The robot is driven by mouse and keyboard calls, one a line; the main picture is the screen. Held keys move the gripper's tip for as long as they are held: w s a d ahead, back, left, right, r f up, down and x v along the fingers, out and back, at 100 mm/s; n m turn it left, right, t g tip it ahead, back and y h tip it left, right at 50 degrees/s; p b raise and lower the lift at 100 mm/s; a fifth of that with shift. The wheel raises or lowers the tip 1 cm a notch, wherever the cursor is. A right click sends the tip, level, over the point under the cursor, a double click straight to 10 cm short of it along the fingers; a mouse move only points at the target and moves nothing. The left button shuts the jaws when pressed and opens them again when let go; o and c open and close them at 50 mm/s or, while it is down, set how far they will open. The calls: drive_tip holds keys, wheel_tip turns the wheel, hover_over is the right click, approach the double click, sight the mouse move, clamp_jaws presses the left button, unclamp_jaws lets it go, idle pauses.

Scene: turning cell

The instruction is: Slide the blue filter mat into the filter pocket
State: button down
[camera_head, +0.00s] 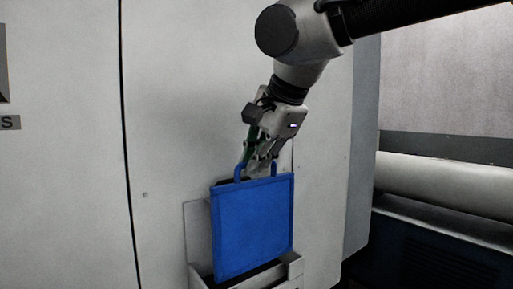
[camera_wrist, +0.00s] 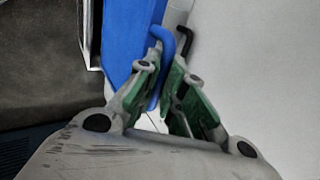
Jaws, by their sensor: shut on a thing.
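The blue filter mat (camera_head: 252,229) hangs upright, slightly turned, with a blue loop handle at its top; it also shows in the wrist view (camera_wrist: 122,30). My gripper (camera_head: 258,164) is above the mat, shut on this handle. In the wrist view, the handle (camera_wrist: 184,36) passes between the green-padded fingers of my gripper (camera_wrist: 170,75). The filter pocket (camera_head: 295,268) is a pale, shallow holder on the machine wall, directly below the mat. The mat's lower edge is at the pocket's mouth. I cannot tell whether it is inside.
A flat pale machine panel (camera_head: 165,120) stands close behind the mat and my gripper. A dark vertical seam (camera_head: 126,130) runs to the left. A recess with a pale horizontal cylinder (camera_head: 440,183) is at the right. A dark hook shape beside the handle may be a shadow.

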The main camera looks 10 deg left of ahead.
sight(258, 263)
drive_tip(key=shift+w+f, duration=0.1)
drive_tip(key=shift+f, duration=12.5)
drive_tip(key=c, duration=1.4)
unclamp_jaws()
drive_tip(key=shift+c, duration=0.2)
